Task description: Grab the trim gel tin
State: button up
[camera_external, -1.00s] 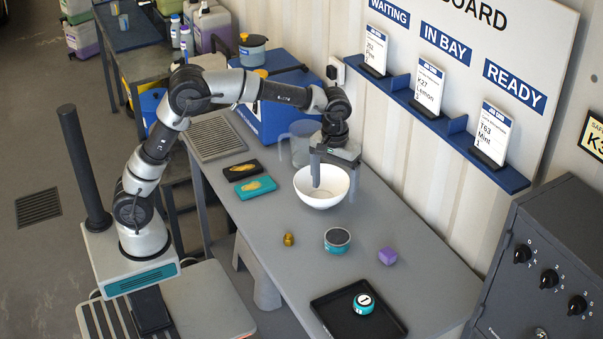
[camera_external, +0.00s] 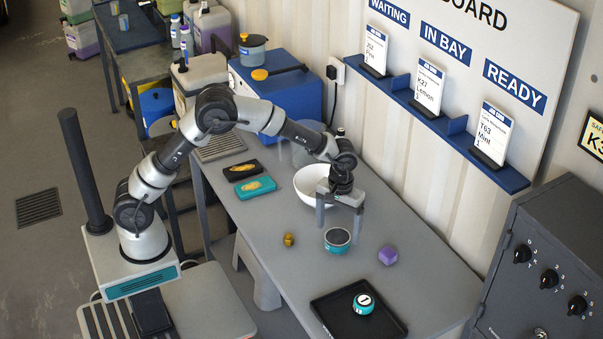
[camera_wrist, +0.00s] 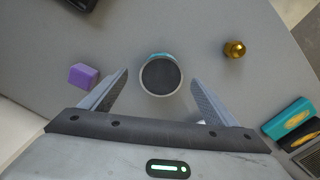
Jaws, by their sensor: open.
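A short round teal tin with a dark grey top (camera_external: 337,241) stands upright on the grey table. No label on it can be read, but it fits the trim gel tin. My gripper (camera_external: 339,231) is open and empty, pointing down over this tin. In the wrist view the tin (camera_wrist: 161,76) lies between and slightly beyond the open fingertips (camera_wrist: 159,80), with free space on both sides.
A purple block (camera_external: 387,255) is right of the tin and a brass nut-like piece (camera_external: 288,239) left of it. A white bowl (camera_external: 308,187) stands just behind my gripper. Teal (camera_external: 256,187) and black (camera_external: 241,171) pads lie farther back. The grey table (camera_external: 425,290) is bare on the right.

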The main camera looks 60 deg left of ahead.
aim_at(338, 236)
jog(key=f, duration=0.5)
jog(key=shift+w+a, duration=0.15)
jog(key=shift+a, duration=0.1)
jog(key=shift+r, duration=0.1)
jog(key=c, duration=1.3)
